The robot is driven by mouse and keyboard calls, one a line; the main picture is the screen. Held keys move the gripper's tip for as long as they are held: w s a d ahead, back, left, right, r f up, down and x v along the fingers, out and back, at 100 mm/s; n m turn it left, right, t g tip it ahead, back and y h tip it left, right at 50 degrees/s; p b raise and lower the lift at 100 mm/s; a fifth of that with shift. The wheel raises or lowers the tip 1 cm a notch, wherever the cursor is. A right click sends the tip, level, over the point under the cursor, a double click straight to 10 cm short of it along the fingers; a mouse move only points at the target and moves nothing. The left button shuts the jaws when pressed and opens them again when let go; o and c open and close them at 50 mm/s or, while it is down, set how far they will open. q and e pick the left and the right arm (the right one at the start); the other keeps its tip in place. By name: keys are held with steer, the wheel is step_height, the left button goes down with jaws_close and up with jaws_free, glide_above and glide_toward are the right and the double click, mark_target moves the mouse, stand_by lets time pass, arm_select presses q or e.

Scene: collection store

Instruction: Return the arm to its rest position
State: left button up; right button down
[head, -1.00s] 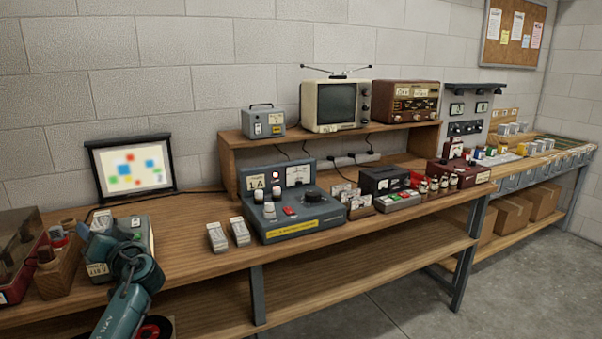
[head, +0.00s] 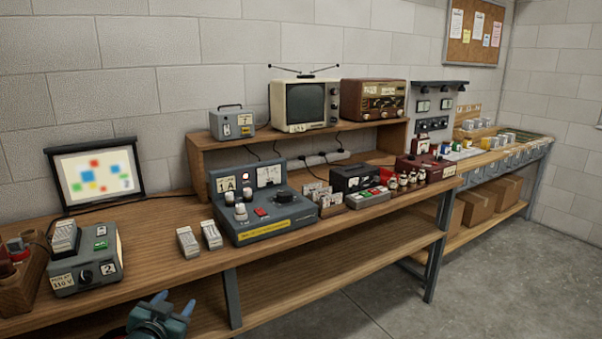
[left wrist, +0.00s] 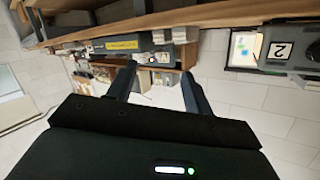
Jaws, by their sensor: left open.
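My left gripper (head: 174,302) is at the bottom of the head view, in front of the wooden bench's front edge and low down. Its two blue-grey fingertips stand apart. In the left wrist view its fingers (left wrist: 158,72) are also spread, with nothing held between them. The bench shows upside down along the top of that view. My right gripper is in neither view.
The wooden bench (head: 150,225) bears a grey device marked 2 (head: 88,262), a control console marked 1A (head: 262,212) and two small grey blocks (head: 188,242). A lower shelf (head: 330,262) runs beneath. The floor (head: 480,290) at right is clear.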

arm_select(q)
steer(key=s+d+f+g+h, duration=0.1)
steer(key=s+d+f, duration=0.3)
steer(key=s, duration=0.6)
steer(key=s+d+f+g+h, duration=0.1)
steer(key=s+d+f, duration=0.4)
steer(key=s, duration=0.5)
steer(key=s+d+f+g+h, duration=0.1)
steer(key=s+d+f, duration=0.3)
steer(key=s, duration=0.7)
steer(key=shift+d+f+n+g, duration=0.3)
steer(key=shift+d+g, duration=0.25)
steer(key=shift+g, duration=0.35)
